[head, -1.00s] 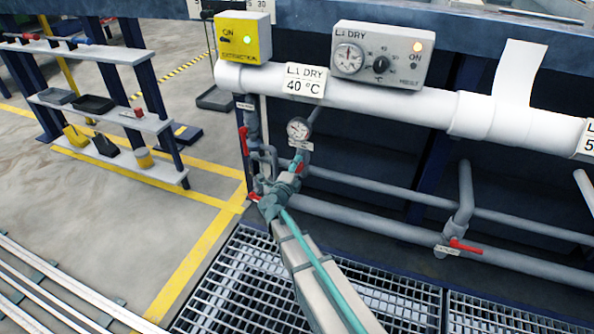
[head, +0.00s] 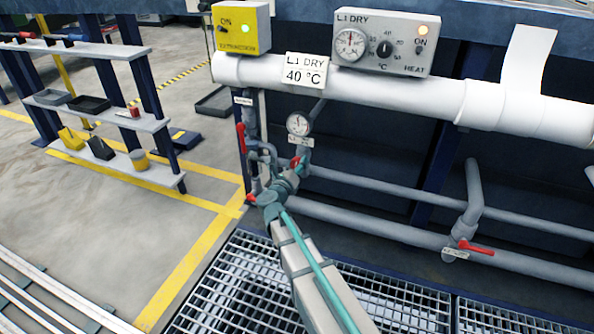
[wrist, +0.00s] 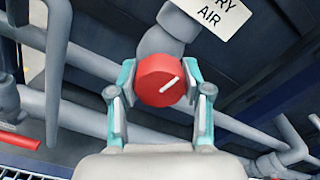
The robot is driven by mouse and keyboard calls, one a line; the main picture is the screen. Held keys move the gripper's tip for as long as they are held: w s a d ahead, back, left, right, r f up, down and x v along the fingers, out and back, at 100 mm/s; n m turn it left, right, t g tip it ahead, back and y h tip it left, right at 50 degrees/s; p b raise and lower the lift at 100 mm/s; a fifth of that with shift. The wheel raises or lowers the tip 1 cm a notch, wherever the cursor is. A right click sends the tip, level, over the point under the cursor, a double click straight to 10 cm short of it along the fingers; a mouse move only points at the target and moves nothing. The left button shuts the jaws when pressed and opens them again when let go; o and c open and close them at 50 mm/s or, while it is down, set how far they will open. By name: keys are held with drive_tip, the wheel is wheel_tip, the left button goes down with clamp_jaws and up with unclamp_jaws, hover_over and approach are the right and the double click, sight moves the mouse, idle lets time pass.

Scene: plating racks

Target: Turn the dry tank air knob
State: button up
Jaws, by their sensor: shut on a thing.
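The dry tank air knob (wrist: 160,82) is a red round knob with a white pointer line. In the wrist view it sits between my gripper's two teal-and-grey fingers, and the line points to the upper right. My gripper (wrist: 160,98) is shut on the knob, with a finger at each side. A white label (wrist: 212,14) above it reads "RY AIR", cut off by the picture's edge. In the head view my gripper (head: 297,168) is at the pipe below a round gauge (head: 299,124). My arm and gripper mostly hide the knob there.
Grey pipes and red-handled valves (head: 241,138) stand close to the left of my gripper. A red lever valve (head: 476,248) is farther right. A white pipe (head: 390,97) with control boxes (head: 384,44) runs above. Grating (head: 235,285) lies below.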

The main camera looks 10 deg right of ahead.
drive_tip(key=m+b, duration=0.4)
drive_tip(key=m, duration=0.1)
drive_tip(key=shift+m, duration=0.3)
idle(0.4)
drive_tip(key=o, duration=1.2)
drive_tip(key=shift+c, duration=0.2)
drive_tip(key=shift+s, duration=0.1)
drive_tip(key=v, duration=1.2)
